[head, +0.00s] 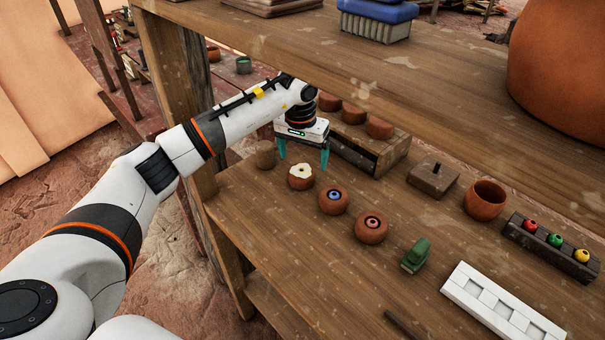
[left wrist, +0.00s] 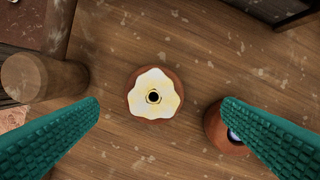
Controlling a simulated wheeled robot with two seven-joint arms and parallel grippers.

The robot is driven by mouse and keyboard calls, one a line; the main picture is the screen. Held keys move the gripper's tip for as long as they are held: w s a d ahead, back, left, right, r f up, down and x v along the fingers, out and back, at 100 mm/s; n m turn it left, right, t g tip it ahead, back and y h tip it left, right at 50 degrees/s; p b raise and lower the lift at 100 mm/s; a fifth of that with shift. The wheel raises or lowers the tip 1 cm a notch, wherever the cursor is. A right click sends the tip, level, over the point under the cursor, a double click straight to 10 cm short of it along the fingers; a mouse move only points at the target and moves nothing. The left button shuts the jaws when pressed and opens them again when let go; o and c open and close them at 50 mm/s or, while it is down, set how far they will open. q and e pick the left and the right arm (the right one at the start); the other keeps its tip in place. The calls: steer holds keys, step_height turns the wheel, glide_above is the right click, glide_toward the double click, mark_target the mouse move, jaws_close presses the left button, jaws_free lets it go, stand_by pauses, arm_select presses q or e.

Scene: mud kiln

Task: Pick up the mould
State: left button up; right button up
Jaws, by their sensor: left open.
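A round clay piece with a white, wavy flower-shaped top and a dark centre hole (head: 301,178) stands on the wooden shelf; it also shows in the middle of the left wrist view (left wrist: 154,93). A white block with square recesses (head: 500,308) lies at the shelf's front right. I cannot tell for sure which of these is the mould. My left gripper (head: 303,158) is open and empty, pointing down above the white-topped piece. In the left wrist view its teal fingers (left wrist: 160,108) are apart, one to each side of that piece, not touching it. My right gripper is not in view.
Clay pieces with a blue centre (head: 334,201) and a pink centre (head: 372,228) stand close by. A brown round piece (head: 265,154) is on the other side. A wooden box with clay pieces (head: 370,155) stands behind. An upper shelf (head: 400,75) hangs above.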

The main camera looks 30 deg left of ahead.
mark_target(301, 170)
arm_select(q)
steer(key=shift+w+f, duration=0.15)
steer(key=shift+f, duration=0.65)
steer(key=f, duration=0.3)
steer(key=f+p, duration=0.1)
steer(key=f, duration=0.1)
steer(key=shift+w+a+f, duration=0.1)
steer(key=shift+w+a, duration=0.05)
steer(key=shift+a, duration=0.25)
steer(key=c, duration=1.4)
